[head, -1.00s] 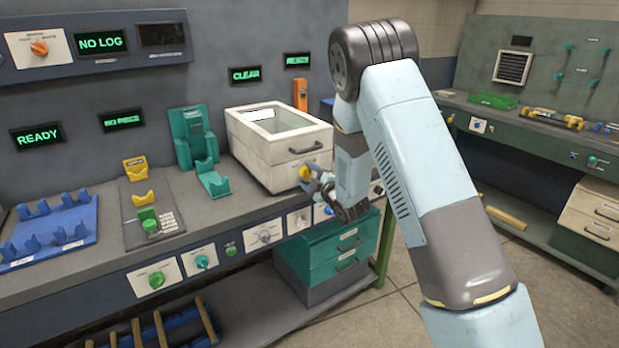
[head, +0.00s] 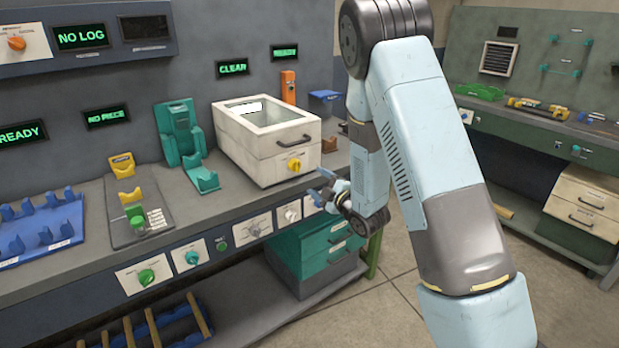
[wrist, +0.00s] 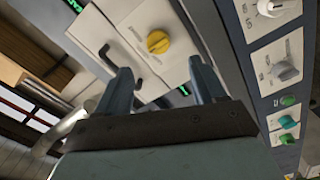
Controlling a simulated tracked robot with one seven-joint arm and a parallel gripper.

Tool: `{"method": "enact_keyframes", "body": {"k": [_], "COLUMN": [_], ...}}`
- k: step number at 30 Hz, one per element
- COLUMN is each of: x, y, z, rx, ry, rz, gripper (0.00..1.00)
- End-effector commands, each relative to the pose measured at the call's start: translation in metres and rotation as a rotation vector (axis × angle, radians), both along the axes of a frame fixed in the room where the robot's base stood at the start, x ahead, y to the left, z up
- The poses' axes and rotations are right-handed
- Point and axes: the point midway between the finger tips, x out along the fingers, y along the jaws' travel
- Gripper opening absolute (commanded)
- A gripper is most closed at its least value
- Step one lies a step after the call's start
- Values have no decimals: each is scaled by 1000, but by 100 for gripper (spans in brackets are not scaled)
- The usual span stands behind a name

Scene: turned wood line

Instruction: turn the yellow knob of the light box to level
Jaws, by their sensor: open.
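The light box (head: 262,150) is a cream box with a glazed top and a dark front handle, standing on the grey bench. Its yellow knob (head: 294,165) is on the lower front face. In the wrist view the yellow knob (wrist: 158,41) shows beyond and between the fingertips, its grip ridge slanted in that picture. My gripper (head: 325,190) is open and empty, in front of the box and to the right of and below the knob, apart from it. In the wrist view my gripper's two fingers (wrist: 158,78) stand well apart with nothing between them.
A green stand (head: 182,145) is left of the box. The bench front carries several knobs, including a green one (head: 146,277). Green drawers (head: 318,255) sit below the bench edge. An orange device (head: 288,87) stands behind the box. Open floor lies to the right.

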Motion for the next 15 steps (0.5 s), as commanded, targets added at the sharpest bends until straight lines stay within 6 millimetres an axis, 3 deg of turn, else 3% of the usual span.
{"method": "enact_keyframes", "body": {"k": [6, 15], "x": [-20, -25], "y": [-14, -16], "z": [0, 0], "rx": [0, 0], "ry": [0, 0], "rz": [-1, 1], "gripper": [69, 69]}}
